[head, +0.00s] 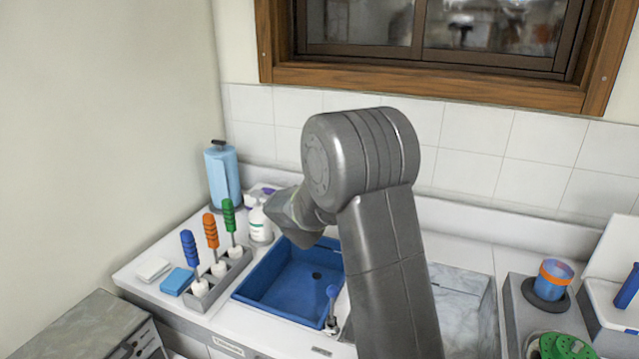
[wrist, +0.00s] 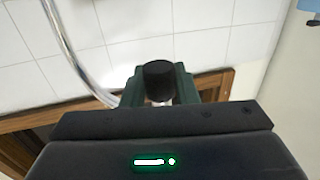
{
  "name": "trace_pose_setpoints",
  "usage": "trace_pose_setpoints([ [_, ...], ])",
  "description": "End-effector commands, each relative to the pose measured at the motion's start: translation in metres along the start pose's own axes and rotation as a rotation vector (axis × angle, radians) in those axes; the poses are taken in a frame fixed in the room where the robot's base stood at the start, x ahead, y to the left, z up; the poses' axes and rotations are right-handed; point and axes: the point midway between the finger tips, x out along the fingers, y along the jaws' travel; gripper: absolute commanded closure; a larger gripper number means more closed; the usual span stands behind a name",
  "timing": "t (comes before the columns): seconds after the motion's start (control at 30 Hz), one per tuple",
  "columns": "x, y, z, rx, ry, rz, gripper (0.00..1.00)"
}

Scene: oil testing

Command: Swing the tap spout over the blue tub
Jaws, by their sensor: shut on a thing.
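The blue tub (head: 283,268) is the sunken left basin in the head view, with a dark drain and nothing else visible in it. In the wrist view, a curved chrome tube of the tap spout (wrist: 66,45) runs from the top left down behind my gripper. My gripper (wrist: 160,85) has its dark green fingers shut on a black cylindrical tip, which looks like the spout's end. A bit of chrome shows just below the tip. In the head view my arm hides the tap and spout, and the fingertips do not show.
Left of the tub are a rack (head: 222,276) with several colour-handled brushes, a blue sponge (head: 177,281) and a white bottle (head: 259,222). A short blue-knobbed piece (head: 332,308) stands at the tub's front right corner.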

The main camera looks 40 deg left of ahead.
Motion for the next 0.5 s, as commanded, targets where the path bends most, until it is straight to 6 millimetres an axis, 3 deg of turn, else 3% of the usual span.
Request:
trace_pose_setpoints([
  [0.2,0.0008,-0.0014,-0.0021,0.001,0.004,-0.003,1.0],
  [0.23,0.0009,-0.0015,-0.0023,0.001,0.005,-0.003,0.68],
  [0.3,0.0008,-0.0013,-0.0022,0.001,0.004,-0.003,0.54],
  [0.5,0.0006,-0.0008,-0.0016,0.001,0.003,-0.002,0.53],
])
